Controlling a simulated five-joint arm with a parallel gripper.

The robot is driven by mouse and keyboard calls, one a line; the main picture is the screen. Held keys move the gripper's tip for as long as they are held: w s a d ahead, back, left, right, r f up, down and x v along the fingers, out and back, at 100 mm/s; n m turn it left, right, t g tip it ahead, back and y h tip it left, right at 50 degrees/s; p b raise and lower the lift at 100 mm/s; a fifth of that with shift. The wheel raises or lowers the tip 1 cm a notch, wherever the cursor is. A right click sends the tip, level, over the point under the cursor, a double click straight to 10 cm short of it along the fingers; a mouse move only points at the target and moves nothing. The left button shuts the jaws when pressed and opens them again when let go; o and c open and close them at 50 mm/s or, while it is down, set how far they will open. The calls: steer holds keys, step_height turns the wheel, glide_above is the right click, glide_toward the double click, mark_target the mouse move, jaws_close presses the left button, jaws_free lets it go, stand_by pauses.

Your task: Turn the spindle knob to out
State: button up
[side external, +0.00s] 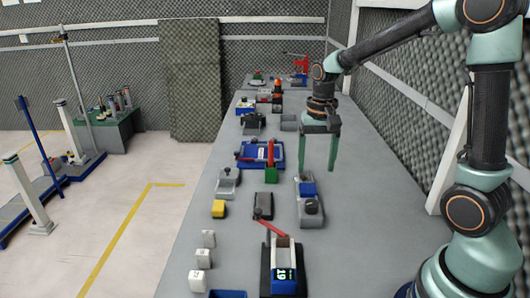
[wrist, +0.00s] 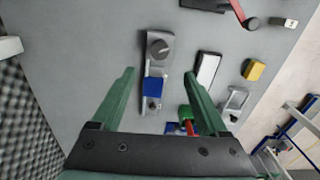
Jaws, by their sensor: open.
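A grey unit (side external: 311,219) with a blue block (side external: 309,189) stands on the bench, and a dark round knob (side external: 311,206) sits on its near end. I take this for the spindle knob, but no marking for "out" is readable. In the wrist view the knob (wrist: 160,48) lies at the top of the unit, with the blue block (wrist: 153,87) below it and a smaller dark knob (wrist: 152,104) below that. My gripper (side external: 318,169) hangs above the bench with green fingers spread and empty, apart from the knob. In the wrist view the fingers (wrist: 159,73) flank the unit.
A dark-topped block (side external: 263,206) and a yellow block (side external: 218,208) lie left of the unit. A device with a red lever (side external: 271,228) and lit display stands nearer. Bare bench lies to the right.

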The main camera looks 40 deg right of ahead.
mark_target(312, 203)
step_height(312, 203, down, 12)
steer(key=n, duration=0.8)
stand_by(0.3)
jaws_close()
